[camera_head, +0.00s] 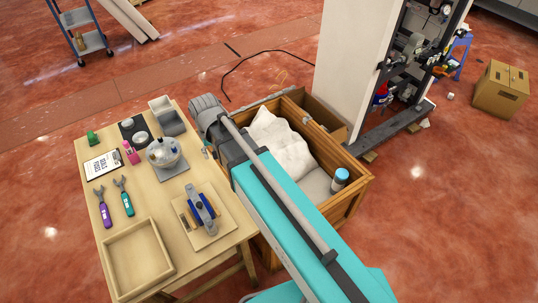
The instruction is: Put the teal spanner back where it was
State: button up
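The teal spanner (127,203) lies on the wooden table (187,255), its open jaw toward the back of the table. A purple-handled spanner (104,213) lies just left of it, roughly parallel. A gap shows between the two, and nothing covers the teal one. My teal and grey arm reaches in from the lower right to the table's right edge. My gripper is not visible, so I cannot see its fingers or whether it holds anything.
An empty wooden tray (112,268) sits at the table's front left. A board with a blue and grey device (203,207) lies right of the spanners. A clipboard (103,165) is behind them. A wooden crate (352,184) with white cloth stands beyond my arm.

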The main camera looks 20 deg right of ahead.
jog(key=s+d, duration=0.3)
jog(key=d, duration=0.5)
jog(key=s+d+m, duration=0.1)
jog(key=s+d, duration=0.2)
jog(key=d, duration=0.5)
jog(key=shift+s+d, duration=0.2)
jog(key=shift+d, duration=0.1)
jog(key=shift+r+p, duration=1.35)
jog(key=shift+p, duration=0.05)
